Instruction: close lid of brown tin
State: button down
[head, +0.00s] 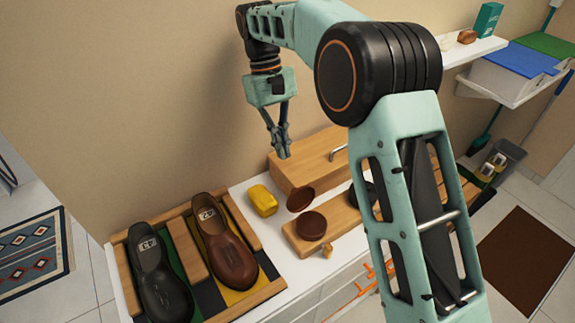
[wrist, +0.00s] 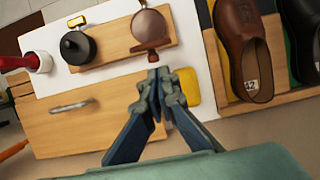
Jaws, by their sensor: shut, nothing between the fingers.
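The brown tin (head: 311,226) stands on a wooden board on the white top, right of the shoes. Its lid (head: 300,200) stands open, tilted up at the tin's back edge. In the wrist view the tin (wrist: 150,24) is at top middle, with the raised lid (wrist: 152,45) at its near side. My gripper (head: 283,155) is shut and empty, above and behind the lid. In the wrist view its fingertips (wrist: 158,74) appear just below the lid; I cannot tell whether they touch it.
A yellow block (head: 263,201) lies left of the lid. A wooden box (wrist: 85,120) with a metal handle stands behind the board. A black round item (wrist: 77,47) sits on the board. A tray with black and brown shoes (head: 222,250) is at left.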

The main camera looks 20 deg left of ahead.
aim_at(298, 196)
jog(key=x, duration=0.9)
jog(key=shift+d+p, duration=0.2)
jog(key=shift+p, duration=0.1)
jog(key=shift+f, duration=0.15)
